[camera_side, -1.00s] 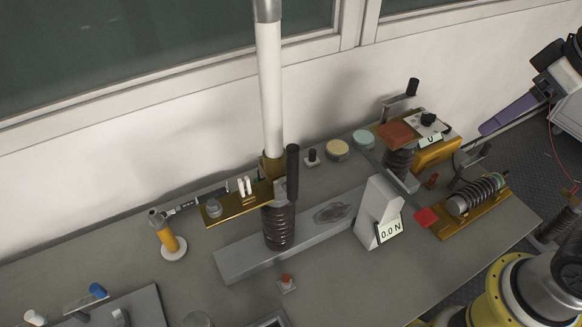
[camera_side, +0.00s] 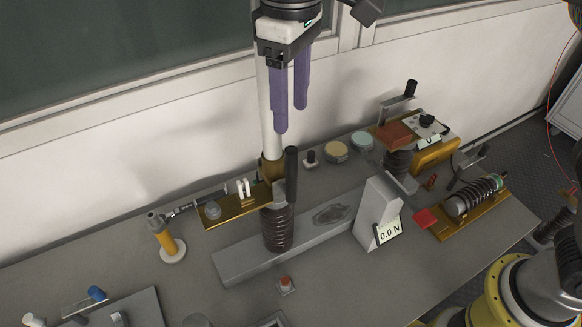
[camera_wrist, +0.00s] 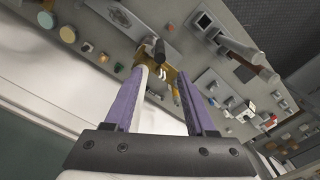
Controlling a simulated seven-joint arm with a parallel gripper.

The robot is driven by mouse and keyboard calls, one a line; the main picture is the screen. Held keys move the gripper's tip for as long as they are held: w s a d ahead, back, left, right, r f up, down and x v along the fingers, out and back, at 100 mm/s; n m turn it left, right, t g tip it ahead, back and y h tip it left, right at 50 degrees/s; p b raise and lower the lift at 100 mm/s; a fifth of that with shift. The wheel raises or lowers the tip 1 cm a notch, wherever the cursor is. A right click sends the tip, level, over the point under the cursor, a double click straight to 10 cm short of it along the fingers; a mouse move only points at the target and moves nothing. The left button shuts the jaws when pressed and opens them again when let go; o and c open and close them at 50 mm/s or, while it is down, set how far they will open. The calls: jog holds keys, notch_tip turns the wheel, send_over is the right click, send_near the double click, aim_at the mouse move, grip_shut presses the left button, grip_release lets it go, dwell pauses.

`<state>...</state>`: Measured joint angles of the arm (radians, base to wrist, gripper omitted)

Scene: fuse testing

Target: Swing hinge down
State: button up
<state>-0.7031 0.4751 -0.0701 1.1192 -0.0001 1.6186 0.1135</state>
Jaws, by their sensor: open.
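The hinged fuse tube (camera_side: 265,110) is a white rod standing upright from a brass hinge (camera_side: 272,168) on a dark ribbed insulator (camera_side: 278,228). My gripper (camera_side: 291,119) has two purple fingers pointing down near the upper part of the tube. The fingers are apart, and in the side view they overlap the tube's right side. The wrist view shows my gripper (camera_wrist: 162,75) with the white tube (camera_wrist: 142,76) between or just beyond the fingers. I cannot tell whether they touch it. The tube's top is hidden behind my gripper.
A brass plate (camera_side: 235,205) with white prongs extends left of the hinge. A black handle (camera_side: 291,175) stands right beside it. A force gauge (camera_side: 380,215) reading 0.0 N stands to the right. The wall and window are close behind the tube.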

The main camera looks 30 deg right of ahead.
aim_at(291, 170)
notch_tip(291, 170, down, 14)
jog(key=shift+r, duration=0.15)
dwell(0.4)
grip_shut()
dwell(1.4)
